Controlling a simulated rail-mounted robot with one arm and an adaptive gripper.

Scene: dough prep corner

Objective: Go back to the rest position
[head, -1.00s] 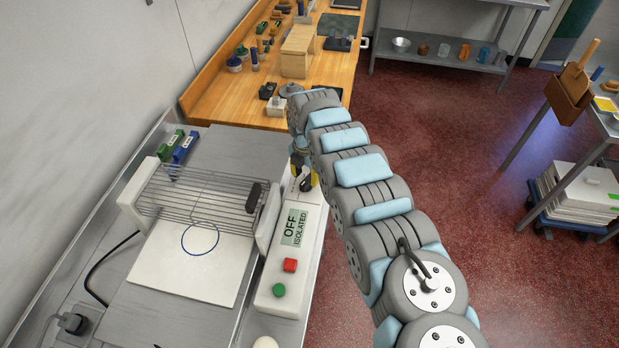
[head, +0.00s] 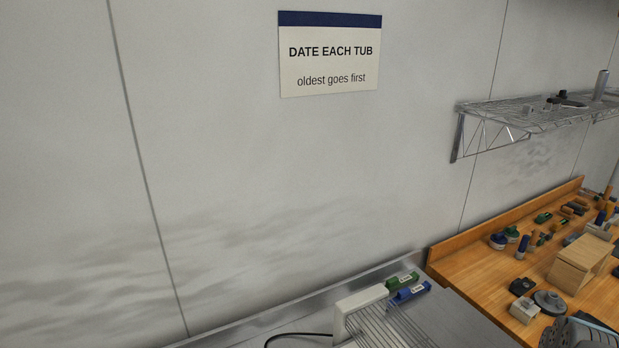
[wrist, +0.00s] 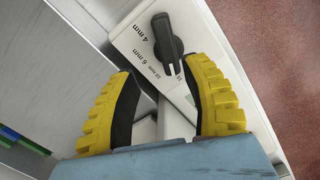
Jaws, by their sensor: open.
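My gripper (wrist: 160,110) shows in the wrist view with its two yellow ribbed fingers apart and nothing between them. Below the fingers is a white machine housing (wrist: 200,45) with thickness marks in mm and a dark lever knob (wrist: 166,38). I cannot tell whether the fingers touch the housing.
In the head view, the machine's white end and wire guard (head: 390,328) stand at the bottom. A green block (head: 402,279) and a blue block (head: 410,293) lie behind. A wooden bench (head: 470,262) with a wooden box (head: 580,262) and tools is right, below a wire shelf (head: 530,115).

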